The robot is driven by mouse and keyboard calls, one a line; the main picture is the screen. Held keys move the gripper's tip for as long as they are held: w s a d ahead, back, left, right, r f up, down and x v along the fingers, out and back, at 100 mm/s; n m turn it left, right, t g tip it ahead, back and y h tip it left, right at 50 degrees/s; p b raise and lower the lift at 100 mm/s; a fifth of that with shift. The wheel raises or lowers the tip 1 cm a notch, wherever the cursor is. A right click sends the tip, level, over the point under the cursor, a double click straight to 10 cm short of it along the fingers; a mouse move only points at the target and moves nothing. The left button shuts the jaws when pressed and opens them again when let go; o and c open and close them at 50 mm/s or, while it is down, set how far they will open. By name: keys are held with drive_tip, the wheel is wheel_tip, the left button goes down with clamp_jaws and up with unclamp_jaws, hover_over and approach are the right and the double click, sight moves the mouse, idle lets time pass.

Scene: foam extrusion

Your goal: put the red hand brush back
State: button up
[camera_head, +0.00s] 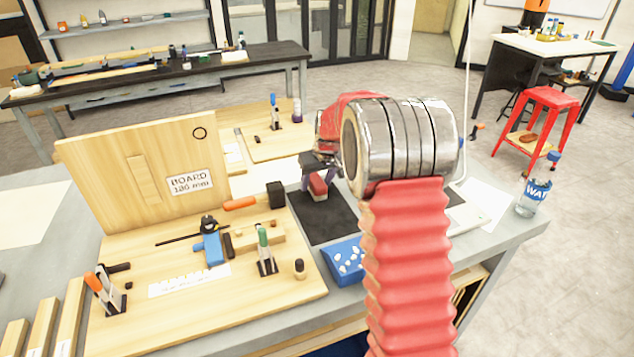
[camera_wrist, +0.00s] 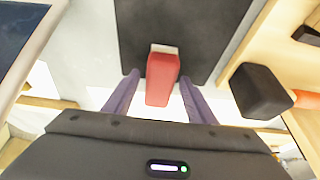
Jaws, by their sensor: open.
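The red hand brush (camera_head: 318,187) is on or just above the dark mat (camera_head: 326,227) near the middle of the bench. In the wrist view the brush (camera_wrist: 161,80) shows as a red block with a pale strip at its far end, over the dark mat (camera_wrist: 205,20). My gripper (camera_head: 318,178) is open and points down over the brush. In the wrist view my gripper's purple fingers (camera_wrist: 158,78) stand on either side of the brush, with a visible gap on each side. The exact height between fingers and brush is hard to tell.
A blue box (camera_head: 345,262) sits in front of the mat. An upright wooden board (camera_head: 100,170) stands left. A water bottle (camera_head: 533,198) stands right.

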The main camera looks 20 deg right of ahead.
drive_tip(key=v, duration=1.2)
drive_tip(key=shift+r, duration=0.15)
drive_tip(key=s+a+r, duration=0.4)
drive_tip(key=s+a, duration=0.1)
drive_tip(key=s, duration=0.3)
drive_tip(key=s+a+r, duration=0.4)
drive_tip(key=s, duration=0.4)
drive_tip(key=s+a+f, duration=0.2)
drive_tip(key=s, duration=0.8)
drive_tip(key=s+a+f+t, duration=0.1)
drive_tip(key=s+a+f, duration=0.1)
drive_tip(key=s, duration=0.8)
drive_tip(key=shift+a, duration=0.85)
